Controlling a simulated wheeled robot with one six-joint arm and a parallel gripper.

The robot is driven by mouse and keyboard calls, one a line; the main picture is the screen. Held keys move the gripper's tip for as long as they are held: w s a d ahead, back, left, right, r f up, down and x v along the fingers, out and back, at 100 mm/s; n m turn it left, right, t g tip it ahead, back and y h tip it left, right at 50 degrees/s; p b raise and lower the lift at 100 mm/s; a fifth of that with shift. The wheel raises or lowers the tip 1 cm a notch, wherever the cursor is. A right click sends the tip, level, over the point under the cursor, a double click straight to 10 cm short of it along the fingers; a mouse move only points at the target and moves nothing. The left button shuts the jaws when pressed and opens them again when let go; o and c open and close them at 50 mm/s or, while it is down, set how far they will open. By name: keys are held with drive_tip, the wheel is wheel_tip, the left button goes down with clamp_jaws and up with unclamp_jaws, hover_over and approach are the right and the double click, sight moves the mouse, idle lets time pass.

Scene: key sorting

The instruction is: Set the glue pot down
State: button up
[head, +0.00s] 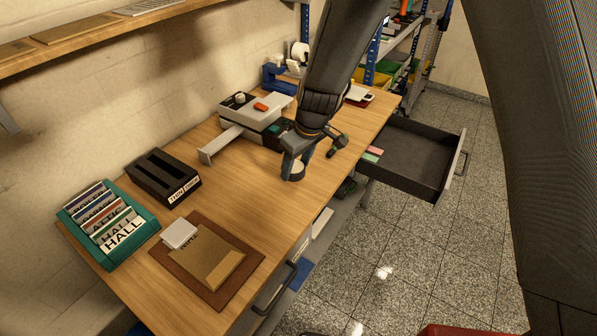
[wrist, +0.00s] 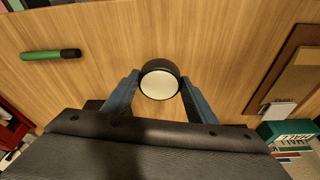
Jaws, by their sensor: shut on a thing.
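The glue pot (wrist: 160,84) is a small round pot with a black rim and a pale cream face, seen between my fingers in the wrist view. My gripper (wrist: 160,90) is shut on it, one blue finger on each side. In the head view, my gripper (head: 297,160) points down at the middle of the wooden workbench (head: 235,195), and the pot (head: 297,173) shows low between the fingers. It is at or just above the bench top; I cannot tell whether it touches.
A green marker (wrist: 50,54) lies beside the pot. A grey machine (head: 250,112) stands behind. A black two-slot box (head: 163,177), teal card rack (head: 108,225) and brown board (head: 207,290) are left and front. An open drawer (head: 418,155) juts out right. Bare wood surrounds the pot.

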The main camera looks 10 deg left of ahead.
sight(297, 176)
drive_tip(key=shift+f, duration=2.25)
drive_tip(key=shift+f, duration=0.2)
drive_tip(key=o, duration=1.1)
drive_tip(key=shift+o, duration=0.2)
drive_tip(key=shift+r, duration=0.1)
drive_tip(key=shift+r+p, duration=0.2)
drive_tip(key=shift+p, duration=0.15)
drive_tip(key=b+v, duration=0.2)
drive_tip(key=v, duration=0.9)
drive_tip(key=shift+d+r+b, duration=0.15)
drive_tip(key=shift+r+b, duration=0.2)
drive_tip(key=shift+b, duration=0.05)
